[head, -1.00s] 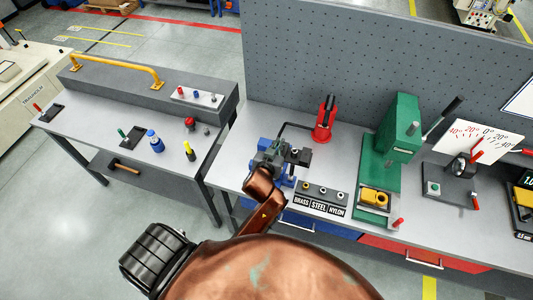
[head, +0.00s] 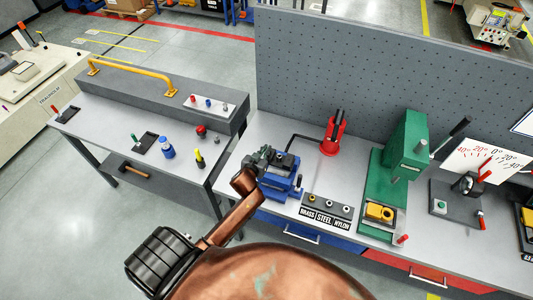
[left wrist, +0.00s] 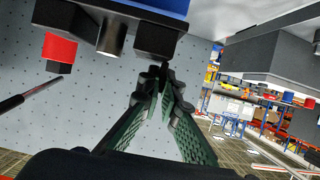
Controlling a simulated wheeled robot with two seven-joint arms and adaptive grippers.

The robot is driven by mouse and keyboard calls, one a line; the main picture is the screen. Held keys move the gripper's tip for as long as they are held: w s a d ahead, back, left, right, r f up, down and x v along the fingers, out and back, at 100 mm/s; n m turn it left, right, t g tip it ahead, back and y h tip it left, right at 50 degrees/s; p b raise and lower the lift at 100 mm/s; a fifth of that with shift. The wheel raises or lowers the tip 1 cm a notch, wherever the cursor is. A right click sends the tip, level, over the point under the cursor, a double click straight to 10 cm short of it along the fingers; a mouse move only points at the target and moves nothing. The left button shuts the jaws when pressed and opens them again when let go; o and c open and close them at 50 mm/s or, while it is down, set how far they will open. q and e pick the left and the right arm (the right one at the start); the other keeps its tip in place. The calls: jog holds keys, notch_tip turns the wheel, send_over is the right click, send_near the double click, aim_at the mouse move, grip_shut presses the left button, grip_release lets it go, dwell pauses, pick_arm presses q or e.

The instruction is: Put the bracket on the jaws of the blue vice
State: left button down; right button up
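The blue vice (head: 283,186) stands on the workbench near its left end, its upper part partly hidden by my left gripper. The bracket (head: 287,161), a small dark piece, is over the vice's jaws; I cannot tell whether it rests on them. My left gripper (head: 264,158) is at its left side. In the left wrist view my left gripper's green-padded fingers (left wrist: 160,76) are close together, their tips against a dark block, which seems to be the bracket (left wrist: 157,42). Blue shows above it. My right gripper is not in view.
A BRASS/STEEL/NYLON rack (head: 327,208) stands right of the vice. A red stand (head: 334,132) is behind it, and a green press (head: 404,150) is further right. A grey pegboard (head: 390,80) closes the back. A lower side table (head: 125,135) stands left.

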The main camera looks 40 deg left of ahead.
pick_arm(q)
jog(key=shift+d+f, duration=0.15)
jog(key=shift+f, duration=0.95)
jog(key=shift+f, duration=0.45)
jog(key=c, duration=2.2)
grip_release()
jog(key=shift+o, duration=0.2)
jog(key=shift+r, duration=0.5)
jog(key=v, duration=1.2)
jog(key=shift+b, duration=0.45)
jog(key=shift+f, duration=0.2)
